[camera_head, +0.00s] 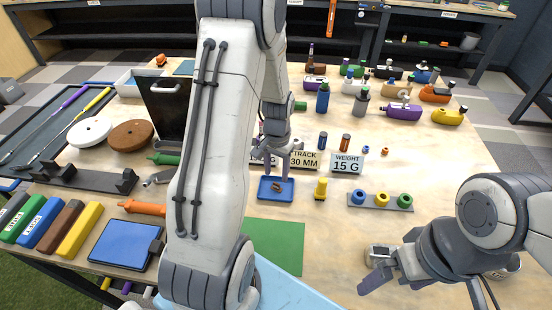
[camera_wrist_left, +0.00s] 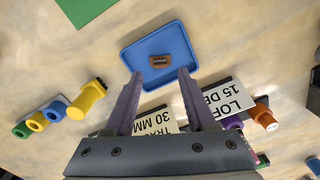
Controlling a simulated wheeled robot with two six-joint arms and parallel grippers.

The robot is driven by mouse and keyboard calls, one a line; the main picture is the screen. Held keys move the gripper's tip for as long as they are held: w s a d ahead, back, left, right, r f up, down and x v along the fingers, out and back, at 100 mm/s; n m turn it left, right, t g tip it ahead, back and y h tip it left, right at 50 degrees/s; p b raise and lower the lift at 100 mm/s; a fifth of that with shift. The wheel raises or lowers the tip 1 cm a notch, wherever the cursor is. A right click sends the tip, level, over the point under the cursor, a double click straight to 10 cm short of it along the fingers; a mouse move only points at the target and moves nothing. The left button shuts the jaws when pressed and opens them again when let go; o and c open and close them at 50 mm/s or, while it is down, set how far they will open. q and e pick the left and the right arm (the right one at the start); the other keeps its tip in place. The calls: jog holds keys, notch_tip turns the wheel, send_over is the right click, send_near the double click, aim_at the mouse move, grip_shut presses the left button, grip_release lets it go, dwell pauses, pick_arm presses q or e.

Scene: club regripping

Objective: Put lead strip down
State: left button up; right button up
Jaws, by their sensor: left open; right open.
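A small brown piece, likely the lead strip (camera_head: 277,187), lies in a small blue tray (camera_head: 289,193). In the left wrist view the brown strip (camera_wrist_left: 160,60) rests near the middle of the tray (camera_wrist_left: 135,57), with a dark mark on top. My left gripper (camera_head: 276,171) is open and empty just above the tray. In the left wrist view its two purple fingers (camera_wrist_left: 161,86) are spread, with the strip apart from them, beyond their tips. My right gripper (camera_head: 377,272) is open at the lower right, beside a small grey device (camera_head: 381,254).
A green mat (camera_head: 275,246) lies in front. My left arm hides the table's middle.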

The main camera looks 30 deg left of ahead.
pick_arm(q)
notch_tip(320, 180, up, 7)
jog(key=s+d+r+m, duration=0.2)
jog(key=s+d+r, duration=0.1)
jog(key=d, duration=0.5)
jog(key=s+d+r+m, duration=0.2)
jog(key=s+d, duration=0.1)
jog(key=d, duration=0.6)
jog(key=s+d+r+m, duration=0.1)
jog(key=s+d+m, duration=0.1)
jog(key=s+d, duration=0.2)
jog(key=s+d+r+m+h, duration=0.1)
jog(key=s+d, duration=0.3)
jog(key=s, duration=0.6)
jog(key=shift+s+r+m, duration=0.2)
jog(key=shift+r+m, duration=0.15)
jog(key=shift+m, duration=0.05)
